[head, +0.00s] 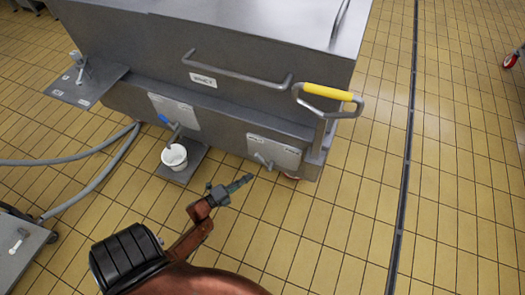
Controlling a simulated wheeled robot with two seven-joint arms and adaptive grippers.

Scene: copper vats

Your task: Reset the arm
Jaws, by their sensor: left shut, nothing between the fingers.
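My left arm, reddish-brown, comes in from the bottom of the head view. My left gripper (247,179) is shut and empty, its dark fingers pointing to the upper right. It shows over the yellow tiled floor, just in front of the grey metal vat (230,50) and below its right outlet panel (273,151). No contact with the vat shows. My right gripper is out of view.
A white bucket (174,156) stands on a grey plate under a blue-handled tap (165,119). A yellow-gripped handle (328,92) sticks out at the vat's right corner. Grey hoses (95,181) lie at left. Tiled floor (455,180) is clear at right, beyond a drain line.

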